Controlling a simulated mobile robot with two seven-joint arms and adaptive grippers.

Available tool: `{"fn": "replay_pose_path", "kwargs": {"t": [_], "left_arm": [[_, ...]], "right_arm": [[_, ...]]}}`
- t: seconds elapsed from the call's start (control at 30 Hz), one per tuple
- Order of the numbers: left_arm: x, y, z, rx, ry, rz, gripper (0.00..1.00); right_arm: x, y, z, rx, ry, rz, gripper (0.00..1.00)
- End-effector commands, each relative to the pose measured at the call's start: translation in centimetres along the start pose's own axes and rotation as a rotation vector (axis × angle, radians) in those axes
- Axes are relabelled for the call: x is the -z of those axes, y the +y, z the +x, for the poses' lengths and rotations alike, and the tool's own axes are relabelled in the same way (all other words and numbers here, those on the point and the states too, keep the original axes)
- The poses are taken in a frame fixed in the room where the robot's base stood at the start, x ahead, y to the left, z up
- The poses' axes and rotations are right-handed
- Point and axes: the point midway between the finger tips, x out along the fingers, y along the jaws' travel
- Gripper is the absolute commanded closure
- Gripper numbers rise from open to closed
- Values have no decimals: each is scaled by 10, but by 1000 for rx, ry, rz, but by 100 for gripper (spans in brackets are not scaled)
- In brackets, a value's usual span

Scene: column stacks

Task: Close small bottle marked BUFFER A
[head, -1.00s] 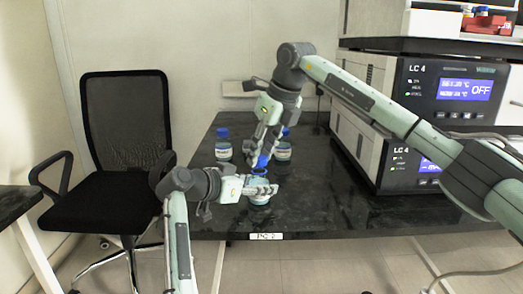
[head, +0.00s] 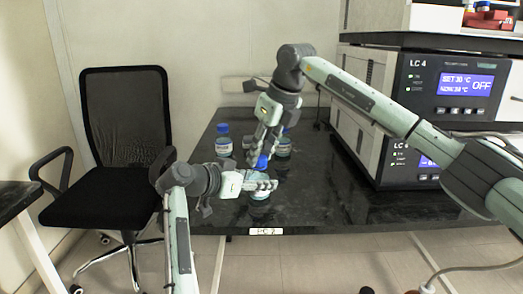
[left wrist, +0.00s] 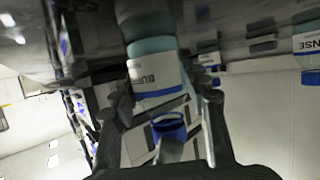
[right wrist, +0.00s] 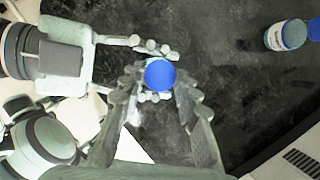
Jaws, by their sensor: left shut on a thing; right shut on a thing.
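The small bottle (head: 260,195) stands upright near the table's front edge. In the left wrist view, upside down, its label (left wrist: 155,80) partly reads "BUFF"; the rest is hidden. My left gripper (head: 262,185) is shut around the bottle from the left. My right gripper (head: 262,155) points down from above and is shut on a blue cap (head: 262,163). The cap is over the bottle's neck, and its round top shows between the right fingers in the right wrist view (right wrist: 160,75). I cannot tell whether the cap touches the neck.
Two blue-capped bottles stand farther back, one left (head: 224,147) and one right (head: 284,147). A black chair (head: 125,120) is left of the dark table (head: 335,200). The front right tabletop is clear.

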Motion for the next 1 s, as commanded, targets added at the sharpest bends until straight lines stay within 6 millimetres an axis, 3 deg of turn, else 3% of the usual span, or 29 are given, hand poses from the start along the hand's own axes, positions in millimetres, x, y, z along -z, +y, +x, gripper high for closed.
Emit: {"fn": "replay_pose_path", "kwargs": {"t": [0.13,0.27,0.47,0.7,0.8,1.0], "left_arm": [[-1,0,0,0,-1,0,100],[-1,0,0,-1,-1,0,100],[-1,0,0,0,-1,0,100],[-1,0,0,0,-1,0,100],[-1,0,0,-1,-1,0,100],[-1,1,0,-2,-1,0,100]], "right_arm": [[0,2,0,49,4,108,79],[-1,4,0,151,2,346,79],[-5,8,1,341,-1,807,79],[-10,10,4,612,-5,1465,79],[-11,9,5,681,-6,1635,79],[-11,8,5,746,-9,1802,79]]}}
